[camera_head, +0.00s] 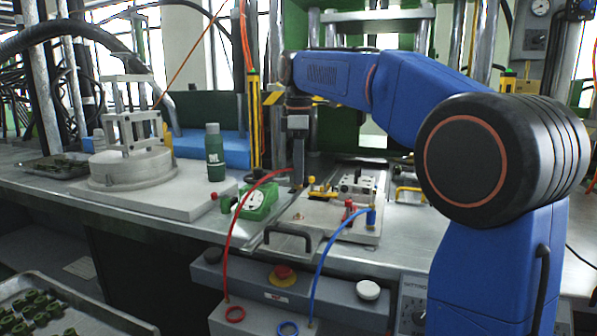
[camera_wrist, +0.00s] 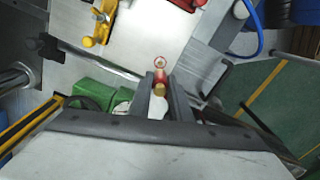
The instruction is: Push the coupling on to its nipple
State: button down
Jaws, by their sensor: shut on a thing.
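My gripper (camera_head: 297,184) points down near the left edge of the mould plate (camera_head: 320,222). In the wrist view its two fingers (camera_wrist: 164,92) are shut on the coupling (camera_wrist: 158,87), a small red and brass piece. A copper-coloured ring (camera_wrist: 160,62) shows just beyond the coupling, in line with it; I cannot tell whether it is the nipple or the coupling's own end. The red hose (camera_head: 238,212) rises from the bench front to my gripper. Contact between coupling and nipple cannot be made out.
A green device with a white dial (camera_head: 258,200) stands close left of my gripper. A green bottle (camera_head: 215,152) is farther left. A dark handle (camera_head: 288,236) sticks out at the plate's front.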

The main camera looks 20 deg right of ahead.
jog(key=shift+f, duration=2.75)
jog(key=shift+f, duration=1.45)
jog(key=c, duration=1.6)
grip_release()
jog(key=shift+o, duration=0.2)
